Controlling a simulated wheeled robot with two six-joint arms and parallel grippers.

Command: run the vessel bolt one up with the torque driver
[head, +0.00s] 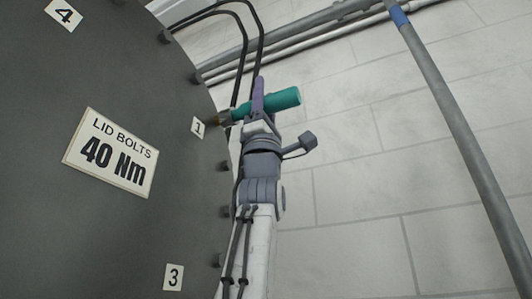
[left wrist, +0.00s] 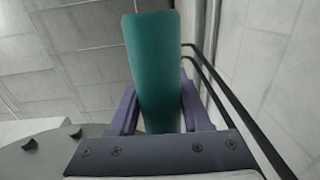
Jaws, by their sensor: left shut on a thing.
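The nose meets or nearly meets bolt one there; the bolt is hard to make out and contact cannot be told. In the left wrist view the teal driver body (left wrist: 153,70) stands between the two purple fingers. My right gripper is not in view.
The dark round vessel carries a "LID BOLTS 40 Nm" plate (head: 112,152), labels 3 (head: 173,277) and 4 (head: 63,13), and several rim bolts. Black hoses (head: 247,40) run behind the driver. A grey pipe (head: 450,110) slants at the right. Open tiled surface lies between.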

